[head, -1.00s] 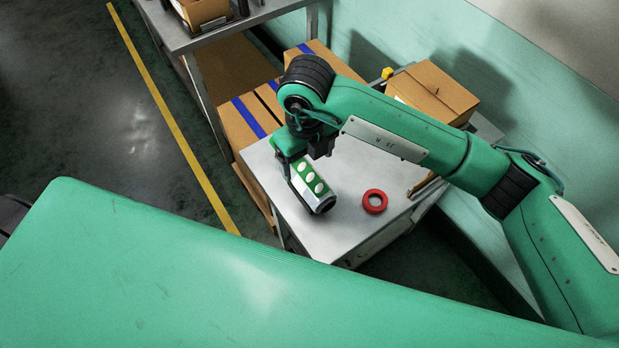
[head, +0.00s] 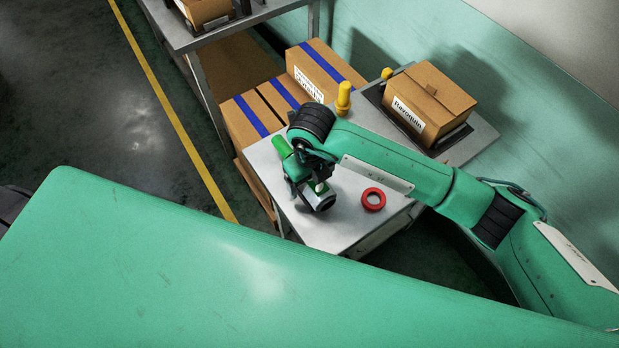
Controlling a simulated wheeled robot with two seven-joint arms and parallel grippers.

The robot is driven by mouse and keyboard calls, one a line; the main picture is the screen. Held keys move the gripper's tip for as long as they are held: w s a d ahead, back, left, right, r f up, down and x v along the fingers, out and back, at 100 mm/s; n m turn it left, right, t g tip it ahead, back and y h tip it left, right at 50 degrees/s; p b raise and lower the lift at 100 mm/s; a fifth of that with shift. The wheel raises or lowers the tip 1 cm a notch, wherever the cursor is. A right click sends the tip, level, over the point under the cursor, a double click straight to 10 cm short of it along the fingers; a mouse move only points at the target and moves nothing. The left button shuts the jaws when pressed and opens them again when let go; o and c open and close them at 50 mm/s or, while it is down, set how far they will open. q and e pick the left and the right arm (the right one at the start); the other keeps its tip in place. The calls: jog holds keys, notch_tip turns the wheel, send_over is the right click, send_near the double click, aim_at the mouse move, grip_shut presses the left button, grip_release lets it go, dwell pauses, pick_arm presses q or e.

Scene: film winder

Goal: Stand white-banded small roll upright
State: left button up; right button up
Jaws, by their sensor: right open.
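A small bright green cylinder (head: 281,146) shows at the far left part of the metal table (head: 345,228) in the head view. It looks like a roll lying tilted or on its side. My right wrist covers its near part, so I cannot tell whether it bears a white band. My right gripper (head: 316,190) is low over the table, right beside or over the green cylinder. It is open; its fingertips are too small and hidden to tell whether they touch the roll. My left gripper is out of view.
A red ring (head: 373,199) lies flat on the table, right of the gripper. A yellow cylinder (head: 343,98) stands behind the arm. A labelled carton (head: 429,99) rests at the back right, and blue-taped boxes (head: 252,114) stand behind the table. A shelf (head: 196,38) is at upper left.

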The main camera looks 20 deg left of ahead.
jog(key=c, duration=1.2)
jog(key=shift+r, duration=0.15)
jog(key=shift+r+b, duration=2.1)
jog(key=shift+r, duration=7.8)
